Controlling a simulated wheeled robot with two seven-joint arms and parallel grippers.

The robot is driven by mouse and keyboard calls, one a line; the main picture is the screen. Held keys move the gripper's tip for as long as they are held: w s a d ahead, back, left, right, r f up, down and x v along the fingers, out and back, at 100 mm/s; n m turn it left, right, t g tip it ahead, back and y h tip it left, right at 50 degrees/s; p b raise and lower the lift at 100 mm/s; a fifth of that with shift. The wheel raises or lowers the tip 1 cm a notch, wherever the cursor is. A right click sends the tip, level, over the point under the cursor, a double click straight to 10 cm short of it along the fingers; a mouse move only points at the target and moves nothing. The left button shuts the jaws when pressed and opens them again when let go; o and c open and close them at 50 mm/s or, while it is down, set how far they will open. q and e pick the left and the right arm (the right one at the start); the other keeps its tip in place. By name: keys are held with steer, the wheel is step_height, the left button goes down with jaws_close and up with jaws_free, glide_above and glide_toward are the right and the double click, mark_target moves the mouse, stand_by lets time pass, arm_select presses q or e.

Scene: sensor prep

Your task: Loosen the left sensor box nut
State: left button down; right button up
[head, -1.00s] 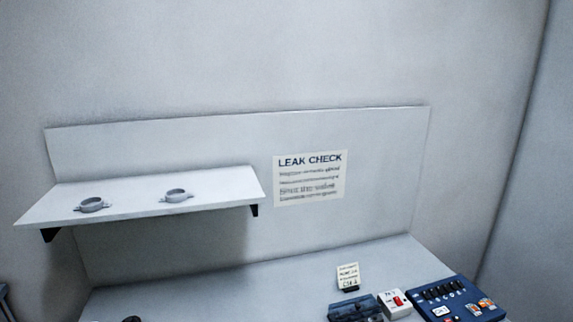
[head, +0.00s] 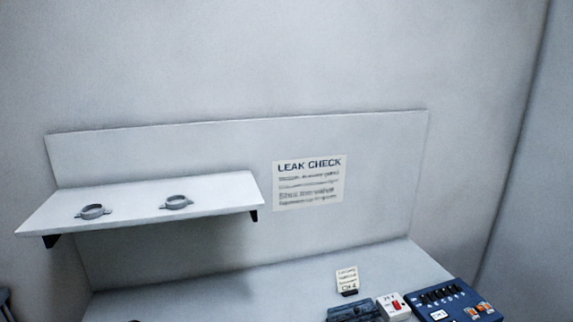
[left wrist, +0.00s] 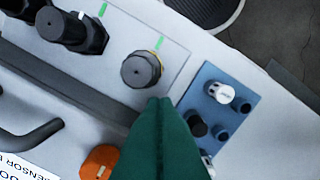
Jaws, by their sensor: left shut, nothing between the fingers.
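In the left wrist view my left gripper (left wrist: 160,102) shows as dark green fingers, shut together and empty. Its tips are just below a round dark grey nut (left wrist: 141,70) with a yellow ring at its edge, on a light grey panel (left wrist: 112,108). I cannot tell whether they touch it. Black fittings (left wrist: 72,30) sit at the upper left of the same panel. A label (left wrist: 22,166) with the word SENSOR is partly cut off at the lower left. Which nut is the left one is not clear. Neither gripper shows in the head view.
A blue plate (left wrist: 218,105) with a silver cap and dark pegs lies right of the fingers. An orange knob (left wrist: 100,160) and a dark curved handle (left wrist: 30,138) are at lower left. The head view shows a shelf (head: 140,205) with two rings and a blue control box (head: 445,300).

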arm_select(q)
step_height(320, 180, up, 4)
steer(key=shift+f+p, duration=0.25)
steer(key=shift+p, duration=0.7)
